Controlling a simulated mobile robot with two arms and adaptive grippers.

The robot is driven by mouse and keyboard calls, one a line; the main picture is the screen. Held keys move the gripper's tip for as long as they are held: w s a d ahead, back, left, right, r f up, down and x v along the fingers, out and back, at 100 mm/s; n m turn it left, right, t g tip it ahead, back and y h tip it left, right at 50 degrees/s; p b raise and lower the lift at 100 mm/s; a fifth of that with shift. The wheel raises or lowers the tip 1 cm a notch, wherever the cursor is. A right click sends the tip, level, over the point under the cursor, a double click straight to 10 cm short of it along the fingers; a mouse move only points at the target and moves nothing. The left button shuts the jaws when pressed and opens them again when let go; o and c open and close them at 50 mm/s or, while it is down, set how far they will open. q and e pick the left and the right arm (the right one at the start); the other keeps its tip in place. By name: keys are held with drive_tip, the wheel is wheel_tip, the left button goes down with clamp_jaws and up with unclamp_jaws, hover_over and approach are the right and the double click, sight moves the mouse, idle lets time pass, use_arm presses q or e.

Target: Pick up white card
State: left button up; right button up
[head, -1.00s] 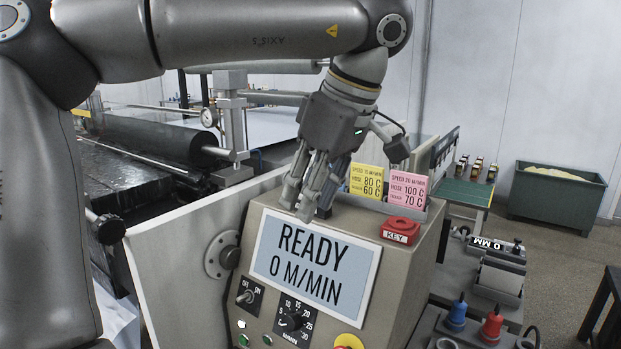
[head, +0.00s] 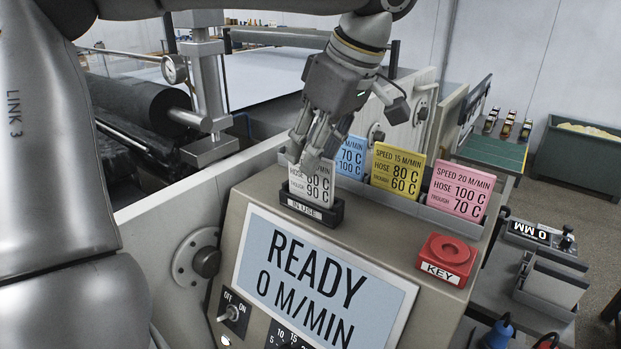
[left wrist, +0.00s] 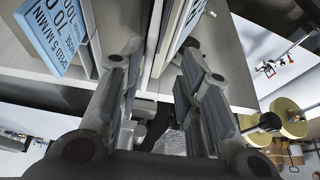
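The white card (head: 312,190) stands upright in the black IN USE holder (head: 312,211) on top of the control console. Its upper part is partly hidden by my left gripper (head: 308,150), which points down at the card's top edge. In the left wrist view, the card (left wrist: 178,28) shows nearly edge-on between the two fingers of my left gripper (left wrist: 160,62). The fingers are apart, on either side of it, with a gap visible. My right gripper is not in view.
A blue card (head: 351,158), a yellow card (head: 397,180) and a pink card (head: 458,190) stand in a rack just behind and right of the white card. A red KEY block (head: 446,260) sits at the right. The READY screen (head: 318,285) is below the holder.

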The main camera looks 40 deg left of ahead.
sight(311, 183)
use_arm(q)
drive_tip(key=shift+a+f, duration=0.25)
drive_tip(key=shift+f, duration=0.15)
drive_tip(key=x, duration=0.1)
drive_tip(key=p+x, duration=0.1)
drive_tip(key=x, duration=0.1)
drive_tip(key=w+p+x, duration=0.1)
drive_tip(key=x, duration=0.1)
drive_tip(key=shift+a+r, duration=0.1)
drive_tip(key=shift+a, duration=0.15)
drive_tip(key=shift+a+f, duration=0.15)
drive_tip(key=shift+f, duration=0.15)
drive_tip(key=shift+c, duration=0.6)
drive_tip(key=c, duration=0.5)
clamp_jaws()
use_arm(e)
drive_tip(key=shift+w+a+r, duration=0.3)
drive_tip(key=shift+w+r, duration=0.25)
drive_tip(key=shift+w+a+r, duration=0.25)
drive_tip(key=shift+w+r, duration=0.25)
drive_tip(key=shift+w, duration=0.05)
